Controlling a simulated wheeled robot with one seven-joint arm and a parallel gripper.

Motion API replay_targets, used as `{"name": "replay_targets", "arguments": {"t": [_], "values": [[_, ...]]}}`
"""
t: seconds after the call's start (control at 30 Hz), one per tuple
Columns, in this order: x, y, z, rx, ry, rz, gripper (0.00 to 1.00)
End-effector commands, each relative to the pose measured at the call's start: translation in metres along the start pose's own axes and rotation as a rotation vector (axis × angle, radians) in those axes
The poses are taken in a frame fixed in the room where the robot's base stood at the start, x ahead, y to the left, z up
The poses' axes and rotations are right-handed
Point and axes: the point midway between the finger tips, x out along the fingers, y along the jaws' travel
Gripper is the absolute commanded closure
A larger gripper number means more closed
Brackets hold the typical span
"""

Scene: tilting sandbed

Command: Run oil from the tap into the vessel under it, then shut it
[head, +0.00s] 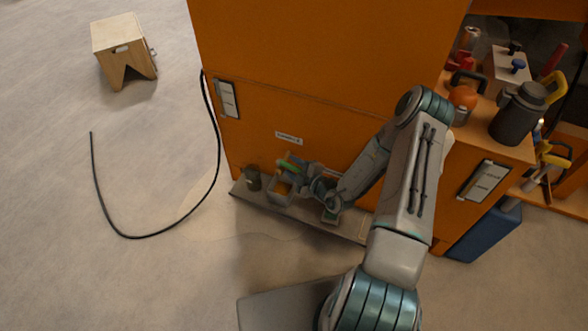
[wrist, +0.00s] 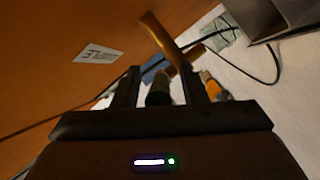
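A brass-coloured T-shaped piece, which looks like the tap (wrist: 164,40), juts from the orange cabinet wall just beyond my fingertips in the wrist view. I cannot tell whether oil is running. My gripper (head: 300,176) is low against the cabinet front, beside the green part and above the vessel's right side. In the wrist view my gripper (wrist: 160,70) has its fingers apart. The tap's end is near the right fingertip; contact cannot be told.
A dark green can (head: 253,179) stands left of the vessel on the ledge (head: 345,229). A black cable (head: 150,236) loops over the floor at left, near a wooden stool (head: 121,45). A dark jug (head: 514,112) and tools crowd the right-hand worktop. Floor at left is mostly clear.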

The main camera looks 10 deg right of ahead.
Motion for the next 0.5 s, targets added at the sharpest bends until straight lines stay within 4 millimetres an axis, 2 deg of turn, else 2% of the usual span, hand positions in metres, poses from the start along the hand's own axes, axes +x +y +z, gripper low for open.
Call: {"name": "replay_targets", "arguments": {"t": [0.27,0.3,0.4,0.43,0.5], "values": [[0.0018,0.0005,0.0000,0.000,0.000,0.000,0.61],[0.0018,0.0004,0.0000,0.000,0.000,0.000,0.67],[0.0016,0.0004,0.0000,0.000,0.000,0.000,0.95],[0.0016,0.0003,0.0000,-0.001,0.000,0.000,1.00],[0.0015,0.0003,0.0000,0.000,0.000,0.000,1.00]]}}
